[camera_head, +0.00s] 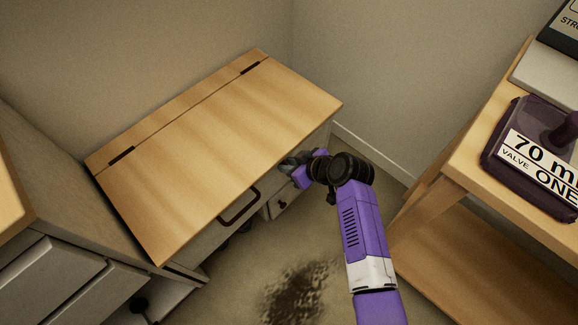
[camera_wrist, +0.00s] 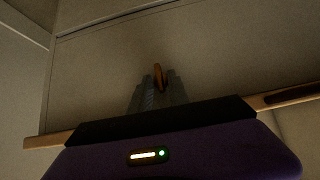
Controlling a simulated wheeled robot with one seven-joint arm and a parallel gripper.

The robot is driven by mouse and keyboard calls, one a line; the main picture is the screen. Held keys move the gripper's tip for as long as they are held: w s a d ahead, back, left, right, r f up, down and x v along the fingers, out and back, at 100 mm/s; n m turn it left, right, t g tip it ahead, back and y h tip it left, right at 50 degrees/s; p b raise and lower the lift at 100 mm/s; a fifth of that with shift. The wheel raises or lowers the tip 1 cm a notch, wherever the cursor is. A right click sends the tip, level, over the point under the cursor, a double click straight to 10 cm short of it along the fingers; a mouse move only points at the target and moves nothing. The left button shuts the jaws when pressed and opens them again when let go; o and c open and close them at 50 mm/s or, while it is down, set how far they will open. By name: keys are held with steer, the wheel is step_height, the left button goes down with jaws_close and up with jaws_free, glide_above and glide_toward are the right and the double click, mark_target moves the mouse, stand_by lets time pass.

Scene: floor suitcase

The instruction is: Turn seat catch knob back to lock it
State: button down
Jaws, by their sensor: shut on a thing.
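The seat is a bench with a wooden lid (camera_head: 220,140), which lies closed, hinged at the back. My gripper (camera_head: 290,163) is at the right part of the bench's front, just below the lid's front edge. In the wrist view my gripper (camera_wrist: 159,92) is shut on a small orange-brown knob (camera_wrist: 158,74), seen nearly edge-on between the two grey fingers. The knob's lower part is hidden by the fingers. In the head view the knob is hidden by the lid and my gripper.
A dark bar handle (camera_head: 239,206) is on the bench front, left of my gripper. A wooden table (camera_head: 455,185) stands at right, bearing a dark labelled object (camera_head: 530,155). Drawers (camera_head: 45,280) stand at left. Open floor with a dark stain (camera_head: 298,290) lies in front.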

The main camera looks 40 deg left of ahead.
steer(key=shift+f, duration=0.1)
stand_by(0.3)
steer(key=c, duration=1.5)
jaws_free()
steer(key=p+v, duration=0.3)
steer(key=v, duration=0.4)
steer(key=shift+d+r+p, duration=0.25)
steer(key=shift+r+p, duration=0.05)
steer(key=shift+p, duration=0.05)
